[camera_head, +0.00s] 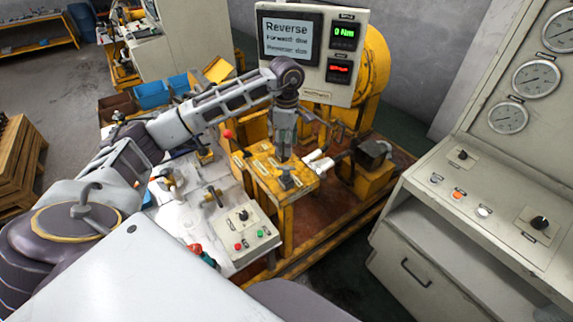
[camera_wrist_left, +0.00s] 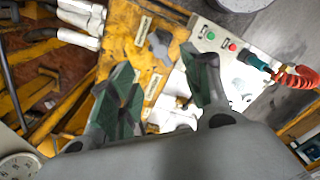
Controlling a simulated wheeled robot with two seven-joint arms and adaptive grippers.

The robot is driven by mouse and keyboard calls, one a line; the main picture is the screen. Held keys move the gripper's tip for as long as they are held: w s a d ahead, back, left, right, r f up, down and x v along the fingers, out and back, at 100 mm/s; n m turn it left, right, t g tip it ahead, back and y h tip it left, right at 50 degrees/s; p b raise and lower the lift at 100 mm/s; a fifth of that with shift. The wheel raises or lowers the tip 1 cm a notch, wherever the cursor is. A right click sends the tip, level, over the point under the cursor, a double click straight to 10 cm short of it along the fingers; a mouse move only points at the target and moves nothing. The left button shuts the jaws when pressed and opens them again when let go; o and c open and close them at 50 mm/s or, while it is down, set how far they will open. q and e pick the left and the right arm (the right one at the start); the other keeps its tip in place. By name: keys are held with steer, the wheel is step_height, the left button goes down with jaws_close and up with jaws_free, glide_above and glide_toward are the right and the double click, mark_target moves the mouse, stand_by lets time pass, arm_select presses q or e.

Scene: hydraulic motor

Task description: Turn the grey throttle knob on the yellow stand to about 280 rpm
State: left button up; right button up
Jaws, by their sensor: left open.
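The grey throttle knob (camera_head: 287,180), with a lobed head, sits on top of the yellow stand (camera_head: 290,197). In the left wrist view the knob (camera_wrist_left: 160,45) shows just beyond and between the fingers, on the worn yellow top. My left gripper (camera_head: 283,156) points down over the stand, close behind the knob in the head view. In the left wrist view its green-padded fingers (camera_wrist_left: 160,95) are spread, with nothing held between them. I see no contact with the knob. My right gripper is not in view.
A display panel (camera_head: 312,52) shows a green 0 Nm and a red readout too small to read. A button box (camera_head: 246,233) stands front left of the stand. White fittings (camera_head: 318,162) lie right of the gripper. A gauge console (camera_head: 470,190) is at right.

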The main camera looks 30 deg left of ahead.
mark_target(286, 166)
arm_select(q)
step_height(286, 166, down, 9)
steer(key=shift+f+p, duration=0.1)
steer(key=shift+p, duration=0.85)
steer(key=shift+f, duration=0.5)
jaws_close()
steer(key=shift+m+b, duration=0.5)
steer(key=shift+b, duration=0.35)
jaws_free()
